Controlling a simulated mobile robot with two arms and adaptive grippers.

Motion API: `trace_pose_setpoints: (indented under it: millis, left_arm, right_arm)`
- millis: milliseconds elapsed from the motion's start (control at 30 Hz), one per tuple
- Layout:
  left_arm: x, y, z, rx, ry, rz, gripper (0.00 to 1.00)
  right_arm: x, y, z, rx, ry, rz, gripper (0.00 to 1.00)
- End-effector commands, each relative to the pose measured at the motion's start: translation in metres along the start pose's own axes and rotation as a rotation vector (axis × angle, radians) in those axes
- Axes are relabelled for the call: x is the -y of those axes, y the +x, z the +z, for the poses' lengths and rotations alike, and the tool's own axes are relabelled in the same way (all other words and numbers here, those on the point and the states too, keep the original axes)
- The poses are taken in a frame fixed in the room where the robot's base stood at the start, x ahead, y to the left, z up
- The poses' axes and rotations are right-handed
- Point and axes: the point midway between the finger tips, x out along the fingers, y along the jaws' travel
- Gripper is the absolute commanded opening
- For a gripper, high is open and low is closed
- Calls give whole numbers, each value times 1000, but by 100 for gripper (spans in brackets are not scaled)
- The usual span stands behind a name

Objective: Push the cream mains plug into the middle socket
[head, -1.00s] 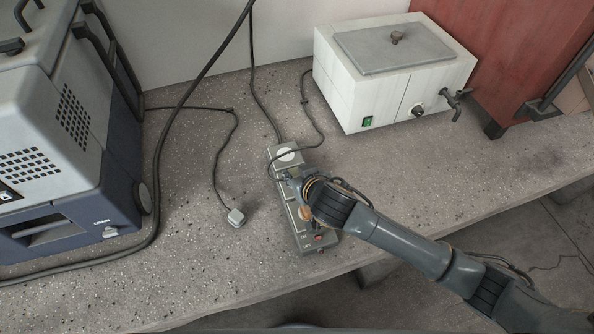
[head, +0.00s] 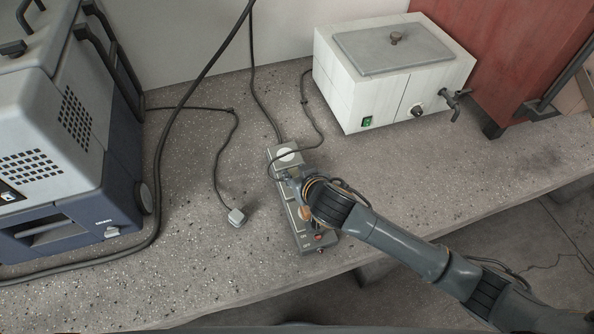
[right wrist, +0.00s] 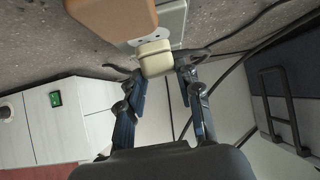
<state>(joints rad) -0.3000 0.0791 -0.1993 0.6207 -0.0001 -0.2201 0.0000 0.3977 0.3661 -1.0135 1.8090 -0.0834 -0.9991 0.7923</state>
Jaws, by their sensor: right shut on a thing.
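The cream mains plug (right wrist: 155,58) is between the fingertips of my right gripper (right wrist: 158,73), which is shut on it. The plug is right up against or just off the socket strip (right wrist: 172,20); I cannot tell whether its pins are in. Dark holes of a socket show beside it. In the head view the grey strip (head: 304,241) lies on the bench, and my right gripper (head: 287,175) is over its middle part, hiding the plug and the socket there. My left gripper is out of view.
A brown plug-like block (right wrist: 110,18) sits on the strip beside the cream plug. A grey plug (head: 236,217) lies loose on the bench to the left. Cables cross the bench. A white bath (head: 385,85) stands behind, a blue-grey machine (head: 75,190) at left.

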Motion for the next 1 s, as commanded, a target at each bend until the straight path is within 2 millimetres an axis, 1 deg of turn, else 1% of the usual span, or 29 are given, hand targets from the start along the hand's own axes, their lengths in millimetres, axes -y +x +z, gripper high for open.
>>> trace_pose_setpoints:
  millis: [633, 1000]
  left_arm:
    - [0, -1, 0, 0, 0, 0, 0]
    - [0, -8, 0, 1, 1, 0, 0]
  right_arm:
    - [0, 0, 0, 0, -1, 1, 2]
    - [0, 0, 0, 1, -1, 1, 2]
